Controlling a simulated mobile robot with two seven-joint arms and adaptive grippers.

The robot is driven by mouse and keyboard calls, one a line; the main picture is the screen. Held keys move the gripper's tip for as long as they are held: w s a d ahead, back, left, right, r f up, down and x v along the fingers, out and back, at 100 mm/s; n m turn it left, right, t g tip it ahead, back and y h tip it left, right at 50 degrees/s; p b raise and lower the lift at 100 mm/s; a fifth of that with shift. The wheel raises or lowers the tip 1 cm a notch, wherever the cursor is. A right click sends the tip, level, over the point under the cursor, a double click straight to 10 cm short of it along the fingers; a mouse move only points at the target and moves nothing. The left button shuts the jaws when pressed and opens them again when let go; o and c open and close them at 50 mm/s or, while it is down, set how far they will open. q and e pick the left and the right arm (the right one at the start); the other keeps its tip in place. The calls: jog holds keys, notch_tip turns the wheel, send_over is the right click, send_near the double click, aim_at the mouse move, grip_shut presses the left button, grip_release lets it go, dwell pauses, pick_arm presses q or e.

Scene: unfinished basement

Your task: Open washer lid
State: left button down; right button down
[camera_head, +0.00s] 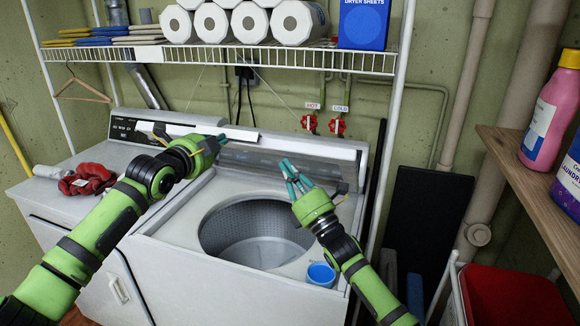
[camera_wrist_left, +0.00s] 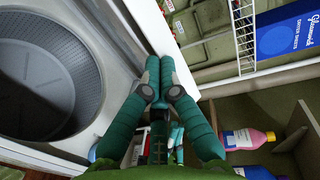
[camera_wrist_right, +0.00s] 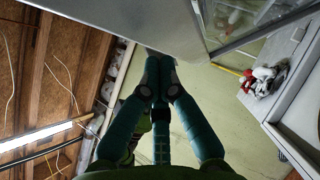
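The white top-loading washer (camera_head: 230,291) stands in the middle of the head view, its round metal tub (camera_head: 262,232) uncovered. The lid (camera_head: 290,160) appears raised and tipped back against the rear console, seen nearly edge-on. My left gripper (camera_head: 218,142) is at the lid's left end, behind the tub; its fingers also show in the left wrist view (camera_wrist_left: 154,75), empty.
A wire shelf (camera_head: 270,58) with paper rolls and a blue dryer-sheets box (camera_head: 363,22) hangs above. A blue cup (camera_head: 321,274) sits on the washer's front right corner. A wooden shelf (camera_head: 530,190) with bottles and a red bin (camera_head: 515,297) stand at right.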

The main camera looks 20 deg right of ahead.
aim_at(291, 153)
jog(key=shift+w+d+r, duration=0.2)
jog(key=shift+w+r, duration=0.05)
jog(key=shift+r, duration=0.1)
jog(key=shift+r, duration=0.1)
jog(key=shift+w+d+r+m+h, duration=0.2)
jog(key=shift+w+r, duration=0.1)
jog(key=shift+r, duration=0.15)
jog(key=shift+w+d+r+m+h, duration=0.1)
jog(key=shift+w+d+r, duration=0.15)
jog(key=shift+r, duration=0.2)
jog(key=shift+w+d+r, duration=0.1)
jog(key=shift+w, duration=0.1)
pick_arm(q)
jog(key=shift+d, duration=0.1)
jog(key=c, duration=0.9)
grip_release()
jog(key=shift+c, duration=0.2)
